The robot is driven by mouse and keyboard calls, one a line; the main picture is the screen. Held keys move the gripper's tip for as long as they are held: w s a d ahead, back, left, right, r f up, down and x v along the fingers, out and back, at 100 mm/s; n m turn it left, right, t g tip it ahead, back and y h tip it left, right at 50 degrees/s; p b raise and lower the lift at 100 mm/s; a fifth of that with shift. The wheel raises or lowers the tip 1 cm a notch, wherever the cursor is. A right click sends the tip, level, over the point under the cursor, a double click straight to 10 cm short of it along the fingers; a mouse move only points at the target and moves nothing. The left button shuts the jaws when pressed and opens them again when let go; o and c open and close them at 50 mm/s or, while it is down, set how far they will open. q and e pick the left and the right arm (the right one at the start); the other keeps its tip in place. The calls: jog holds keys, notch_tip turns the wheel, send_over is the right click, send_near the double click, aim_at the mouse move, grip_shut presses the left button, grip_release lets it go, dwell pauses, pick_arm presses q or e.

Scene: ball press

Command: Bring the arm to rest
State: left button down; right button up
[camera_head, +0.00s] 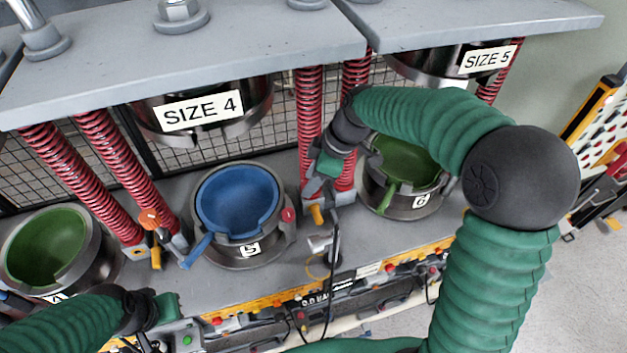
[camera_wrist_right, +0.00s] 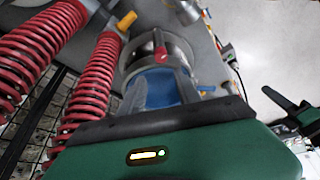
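My right arm, in green ribbed sleeves, rises at the right of the head view and bends over to the left. Its gripper (camera_head: 326,168) hangs in front of red springs, between the blue and right green cups; its fingers are too small and hidden to read. I see nothing held in either.
The press has a blue cup (camera_head: 240,198), also in the wrist view (camera_wrist_right: 158,90), a left green cup (camera_head: 47,245) and a right green cup (camera_head: 405,160). Red springs (camera_head: 308,110) stand between them, under grey upper plates (camera_head: 200,55). Open floor (camera_head: 580,275) lies at right.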

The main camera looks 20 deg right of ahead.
jog(key=shift+d+r, duration=0.25)
jog(key=shift+r, duration=0.35)
jog(key=shift+s, duration=0.1)
jog(key=s+f+m+h, duration=0.1)
jog(key=s+f+m, duration=0.1)
jog(key=s+f+m+h, duration=0.1)
jog(key=s+f+m, duration=0.1)
jog(key=s, duration=0.1)
jog(key=s+f+m, duration=0.2)
jog(key=s, duration=0.1)
jog(key=shift+d+f+h, duration=0.2)
jog(key=shift+f+h, duration=0.2)
jog(key=s+f+m+h, duration=0.1)
jog(key=s+f+m, duration=0.2)
jog(key=s+m, duration=0.4)
notch_tip(320, 180, down, 13)
jog(key=n+b, duration=0.1)
jog(key=b, duration=1.1)
jog(key=shift+s+d, duration=0.3)
jog(key=shift+d, duration=0.05)
jog(key=shift+s+a, duration=0.1)
jog(key=shift+s, duration=0.1)
jog(key=shift+w, duration=0.15)
